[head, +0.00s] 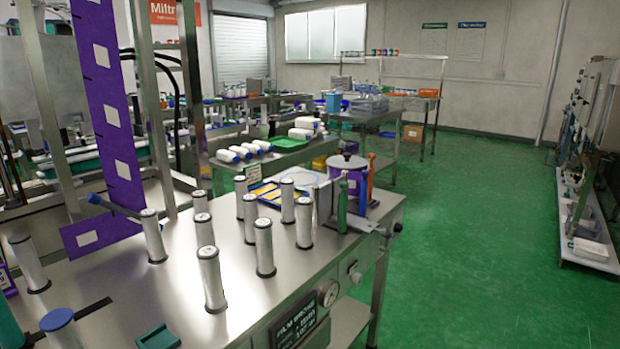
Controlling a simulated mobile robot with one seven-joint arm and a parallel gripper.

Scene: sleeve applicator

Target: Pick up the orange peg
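A slim, upright orange object (371,170) stands at the far right corner of the steel bench, just right of the purple pot (350,166). It is the only peg-like orange thing I can make out, but it is small, and I cannot tell for sure that it is the orange peg. Its lower part is hard to make out beside the pot. My gripper is not in view.
Several upright silver cylinders (264,248) crowd the steel bench (255,295). A green upright object (342,205) stands in front of the pot. A tray with yellow pieces (270,197) lies behind the cylinders. The green floor (470,240) to the right is clear.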

